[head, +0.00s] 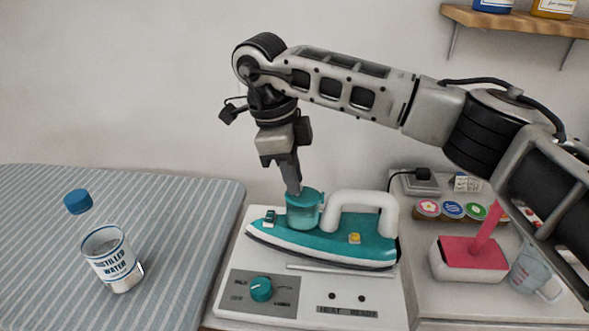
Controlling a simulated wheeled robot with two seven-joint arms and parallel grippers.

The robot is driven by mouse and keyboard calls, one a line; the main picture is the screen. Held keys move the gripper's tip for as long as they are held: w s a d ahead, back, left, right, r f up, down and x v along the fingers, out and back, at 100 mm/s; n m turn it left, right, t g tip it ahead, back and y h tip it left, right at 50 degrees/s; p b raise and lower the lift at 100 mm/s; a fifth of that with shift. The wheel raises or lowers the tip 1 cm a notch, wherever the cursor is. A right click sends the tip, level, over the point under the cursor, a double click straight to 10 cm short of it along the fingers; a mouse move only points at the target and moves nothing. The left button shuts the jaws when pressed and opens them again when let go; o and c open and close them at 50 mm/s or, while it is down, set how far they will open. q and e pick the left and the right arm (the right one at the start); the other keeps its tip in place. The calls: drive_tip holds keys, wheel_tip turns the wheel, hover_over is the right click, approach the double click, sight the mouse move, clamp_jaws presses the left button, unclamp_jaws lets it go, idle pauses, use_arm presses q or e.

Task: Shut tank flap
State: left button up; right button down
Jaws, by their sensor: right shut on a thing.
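A teal iron (340,246) with a white handle rests on a white station with a dial and indicator panel. At its front end stands a translucent teal water tank (302,216), with the tank flap (312,197) at its top. My right gripper (294,190) points straight down from above with its fingers shut at the flap's left side. The fingers hide part of the flap, and its exact angle is hard to tell. My left gripper is out of view.
At right are a pink-topped block (467,259), a measuring jug (535,275) and several round labelled tubs (452,210). A wall shelf (510,20) is above.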

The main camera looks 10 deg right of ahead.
drive_tip(key=shift+f, duration=0.1)
drive_tip(key=c, duration=1.3)
unclamp_jaws()
drive_tip(key=shift+c, duration=0.2)
use_arm(q)
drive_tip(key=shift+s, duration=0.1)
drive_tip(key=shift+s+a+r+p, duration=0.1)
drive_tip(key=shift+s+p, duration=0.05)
drive_tip(key=shift+p, duration=0.35)
use_arm(e)
drive_tip(key=v, duration=1.6)
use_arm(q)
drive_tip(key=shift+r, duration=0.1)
use_arm(e)
drive_tip(key=shift+s, duration=0.1)
